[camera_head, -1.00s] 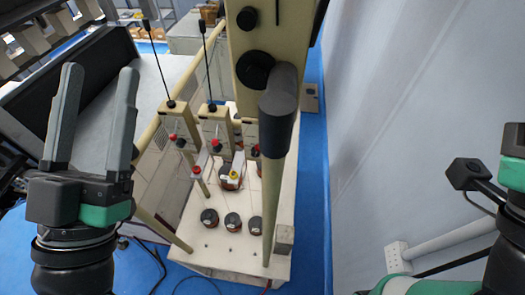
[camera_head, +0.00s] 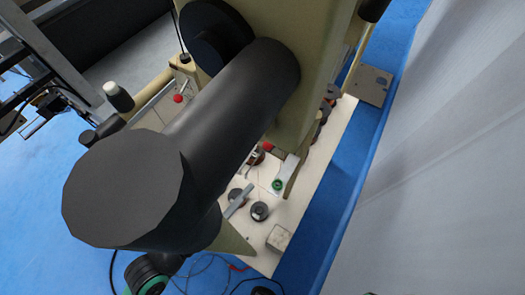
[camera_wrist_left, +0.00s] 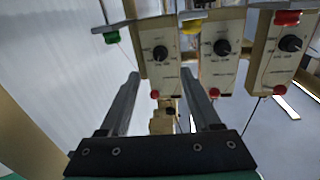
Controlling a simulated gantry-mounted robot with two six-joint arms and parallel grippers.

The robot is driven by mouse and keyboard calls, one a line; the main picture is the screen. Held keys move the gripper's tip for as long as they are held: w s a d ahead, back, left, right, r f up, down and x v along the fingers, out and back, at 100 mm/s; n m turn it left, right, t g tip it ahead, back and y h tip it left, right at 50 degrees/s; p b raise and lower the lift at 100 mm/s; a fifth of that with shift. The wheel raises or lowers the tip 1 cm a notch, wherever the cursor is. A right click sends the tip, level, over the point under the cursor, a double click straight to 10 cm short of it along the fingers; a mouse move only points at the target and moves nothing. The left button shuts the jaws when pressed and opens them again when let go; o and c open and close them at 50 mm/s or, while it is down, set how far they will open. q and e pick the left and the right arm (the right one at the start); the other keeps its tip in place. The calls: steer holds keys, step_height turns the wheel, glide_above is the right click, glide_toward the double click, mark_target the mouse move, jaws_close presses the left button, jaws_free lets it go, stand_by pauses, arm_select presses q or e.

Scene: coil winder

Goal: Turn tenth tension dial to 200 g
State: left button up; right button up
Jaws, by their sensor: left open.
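In the left wrist view three cream tension panels hang side by side, each with a black dial: a left dial (camera_wrist_left: 160,52), a middle dial (camera_wrist_left: 222,47) and a right dial (camera_wrist_left: 290,44). I cannot tell which one is the tenth, and the scale marks are too small to read. My left gripper (camera_wrist_left: 160,75) is open and empty, its two fingers pointing towards the left panel, below its dial. In the head view a large black cylinder (camera_head: 235,95) hides most of the left gripper; a grey finger-like piece (camera_head: 238,203) shows beside it. My right gripper is out of view.
Green (camera_wrist_left: 112,38), yellow and red (camera_wrist_left: 287,17) parts sit above the panels, with red knobs below. In the head view, dark round spools (camera_head: 260,211) stand on the white base plate (camera_head: 290,212). A pale wall (camera_head: 440,170) is at right.

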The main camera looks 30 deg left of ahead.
arm_select(q)
steer(key=p+x, duration=0.1)
steer(key=x, duration=0.8)
steer(key=shift+w+p, duration=0.15)
steer(key=shift+p, duration=0.25)
jaws_close()
